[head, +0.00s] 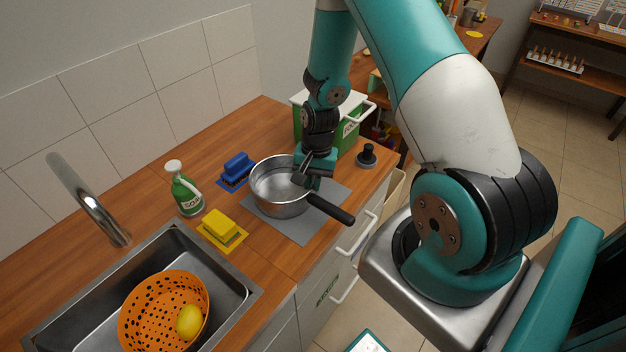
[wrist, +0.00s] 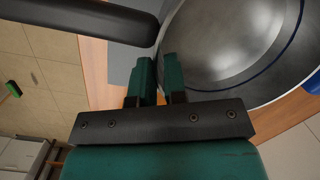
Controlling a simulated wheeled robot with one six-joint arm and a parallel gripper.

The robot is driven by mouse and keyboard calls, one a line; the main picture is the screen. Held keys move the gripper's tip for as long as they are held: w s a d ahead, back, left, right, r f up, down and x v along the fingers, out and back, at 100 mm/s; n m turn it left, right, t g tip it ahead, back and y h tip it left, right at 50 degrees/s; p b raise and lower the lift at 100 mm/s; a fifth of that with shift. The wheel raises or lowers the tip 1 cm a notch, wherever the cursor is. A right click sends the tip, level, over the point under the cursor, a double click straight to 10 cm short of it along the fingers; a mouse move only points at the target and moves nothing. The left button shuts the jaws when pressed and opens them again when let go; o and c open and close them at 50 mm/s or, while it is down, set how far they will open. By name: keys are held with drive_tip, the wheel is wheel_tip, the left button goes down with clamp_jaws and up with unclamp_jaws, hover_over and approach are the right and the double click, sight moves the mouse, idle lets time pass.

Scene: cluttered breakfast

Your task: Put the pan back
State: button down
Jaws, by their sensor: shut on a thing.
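The pan (head: 277,204) is a steel saucepan with a black handle (head: 331,209), upright at the grey mat (head: 303,228) on the wooden counter. Its handle points to the lower right. I cannot tell whether its base rests on the mat or is slightly above it. My gripper (head: 301,178) reaches down and is shut on the pan's rim, near the handle. In the wrist view, my fingers (wrist: 160,75) straddle the wall of the pan (wrist: 235,45), and the handle (wrist: 80,20) lies at upper left. The pan's inside looks empty where visible.
A sink (head: 245,285) holds an orange colander (head: 140,318). A green box (head: 346,140) and a dark knobbed object (head: 367,157) are behind and right.

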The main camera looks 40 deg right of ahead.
drive_tip(key=c, duration=1.2)
unclamp_jaws()
drive_tip(key=shift+f, duration=0.15)
drive_tip(key=shift+o, duration=0.2)
wheel_tip(320, 180, up, 12)
drive_tip(key=d+b, duration=0.2)
drive_tip(key=b, duration=0.1)
drive_tip(key=s+a+r+n+y, duration=0.1)
drive_tip(key=s+a+r+n, duration=0.1)
drive_tip(key=a+r+n, duration=0.4)
drive_tip(key=s+a+r+n, duration=0.2)
drive_tip(key=a+r, duration=0.2)
drive_tip(key=a, duration=0.5)
drive_tip(key=s+a+r+n, duration=0.3)
drive_tip(key=s+a+n, duration=0.1)
drive_tip(key=s+n, duration=0.1)
drive_tip(key=s+a+r+n+y, duration=0.1)
drive_tip(key=s+a+r+n, duration=0.2)
drive_tip(key=s, duration=0.5)
drive_tip(key=a+n, duration=0.1)
drive_tip(key=a, duration=0.1)
drive_tip(key=shift+a+r+n+y, duration=0.25)
drive_tip(key=shift+a+n+y, duration=0.05)
drive_tip(key=shift+n, duration=0.1)
